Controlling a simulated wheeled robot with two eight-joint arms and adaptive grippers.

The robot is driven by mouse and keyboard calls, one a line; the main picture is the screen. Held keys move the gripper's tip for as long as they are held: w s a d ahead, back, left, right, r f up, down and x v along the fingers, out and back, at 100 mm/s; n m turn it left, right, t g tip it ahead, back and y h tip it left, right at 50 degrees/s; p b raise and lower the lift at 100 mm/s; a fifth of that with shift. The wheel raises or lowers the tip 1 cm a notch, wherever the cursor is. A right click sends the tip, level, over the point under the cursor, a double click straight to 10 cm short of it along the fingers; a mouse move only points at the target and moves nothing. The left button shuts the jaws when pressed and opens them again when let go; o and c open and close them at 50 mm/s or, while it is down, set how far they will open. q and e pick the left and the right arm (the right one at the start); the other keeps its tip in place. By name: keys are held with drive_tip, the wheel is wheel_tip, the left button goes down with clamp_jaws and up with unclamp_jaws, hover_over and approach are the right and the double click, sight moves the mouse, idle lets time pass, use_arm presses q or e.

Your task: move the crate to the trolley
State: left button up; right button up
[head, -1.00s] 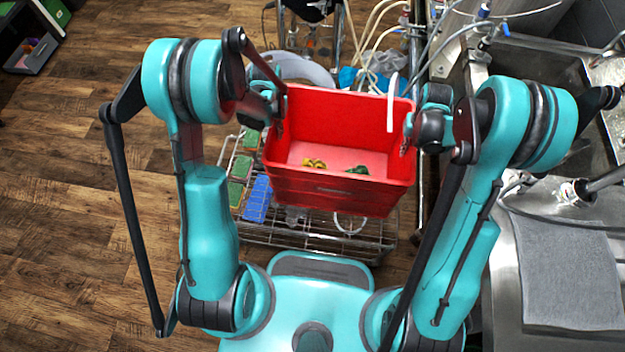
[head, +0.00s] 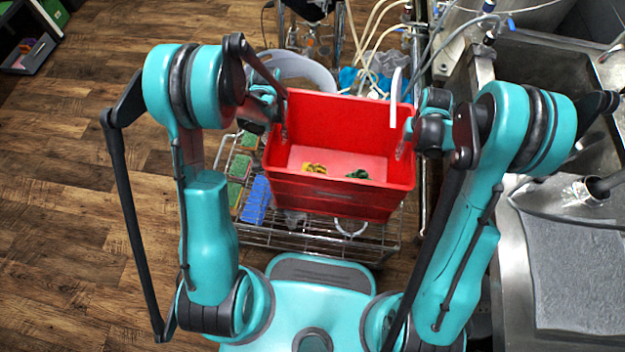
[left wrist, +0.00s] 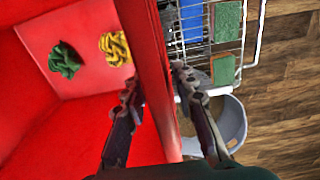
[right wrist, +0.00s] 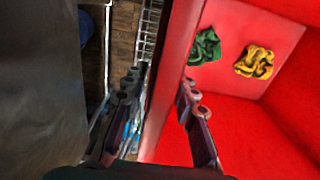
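The red crate (head: 340,196) is held up between my two arms, above the wire trolley (head: 290,240). A yellow cloth-like item (head: 314,168) and a green one (head: 357,174) lie on its floor. My left gripper (head: 280,112) is at the crate's left wall; in the left wrist view its fingers (left wrist: 155,85) straddle that wall, one inside and one outside. My right gripper (head: 408,135) is at the right wall; in the right wrist view its fingers (right wrist: 160,88) straddle that wall too. The crate hides much of the trolley.
Green pads (head: 238,168) and a blue item (head: 257,200) lie on the trolley's left part. A grey bucket (head: 300,70) and hoses stand behind the crate. A steel sink counter (head: 570,260) borders the right. The wooden floor at the left (head: 70,180) is clear.

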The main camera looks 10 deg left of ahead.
use_arm(q)
wheel_tip(320, 180, up, 11)
drive_tip(key=shift+r, duration=0.45)
use_arm(e)
drive_tip(key=shift+r, duration=0.1)
wheel_tip(320, 180, up, 12)
drive_tip(key=shift+f, duration=0.1)
idle(0.3)
idle(0.4)
